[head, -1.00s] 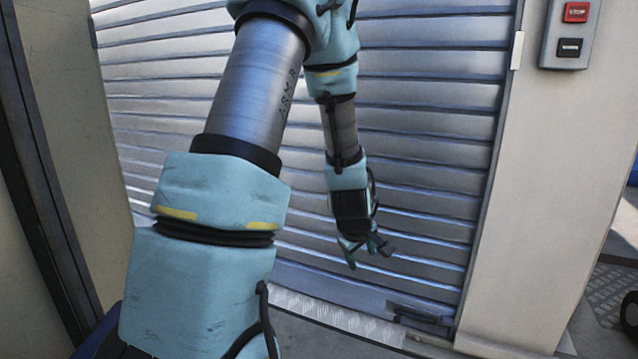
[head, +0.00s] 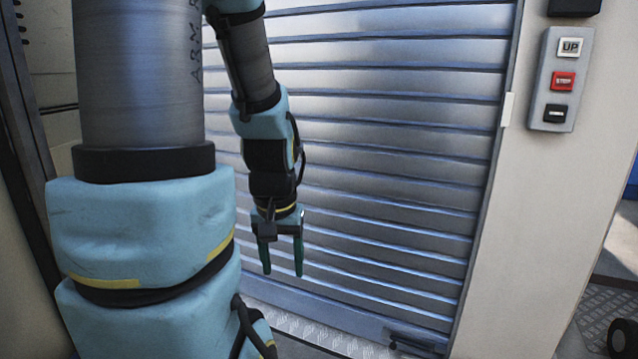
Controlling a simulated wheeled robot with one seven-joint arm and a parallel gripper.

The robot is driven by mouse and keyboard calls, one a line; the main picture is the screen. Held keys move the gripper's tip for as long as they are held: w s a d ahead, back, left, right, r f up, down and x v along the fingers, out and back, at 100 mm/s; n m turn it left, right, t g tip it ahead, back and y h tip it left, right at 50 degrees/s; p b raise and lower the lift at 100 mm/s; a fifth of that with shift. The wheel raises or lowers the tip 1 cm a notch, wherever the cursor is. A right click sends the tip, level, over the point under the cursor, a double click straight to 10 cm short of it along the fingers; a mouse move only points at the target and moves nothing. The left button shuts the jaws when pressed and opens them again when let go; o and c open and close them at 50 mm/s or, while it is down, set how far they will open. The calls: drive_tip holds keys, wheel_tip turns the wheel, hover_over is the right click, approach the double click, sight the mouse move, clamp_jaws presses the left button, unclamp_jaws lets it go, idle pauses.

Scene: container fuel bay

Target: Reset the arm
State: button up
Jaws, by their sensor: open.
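My gripper (head: 281,258) hangs from my teal and grey arm, left of the middle of the head view. Its two dark green fingers point down and stand apart, with nothing between them. It is in front of the closed metal roller shutter (head: 400,160). I cannot tell the distance between the fingers and the shutter. The lower part of my arm fills the left of the view and hides part of the shutter.
A grey button box (head: 562,80) with a white UP button, a red STOP button and a black button is on the pale wall (head: 535,190) right of the shutter. A dark wheel (head: 623,338) shows at the lower right. A metal tread strip (head: 330,335) runs along the shutter's foot.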

wheel_tip(320, 180, up, 29)
drive_tip(key=p, duration=2.7)
drive_tip(key=shift+r, duration=0.2)
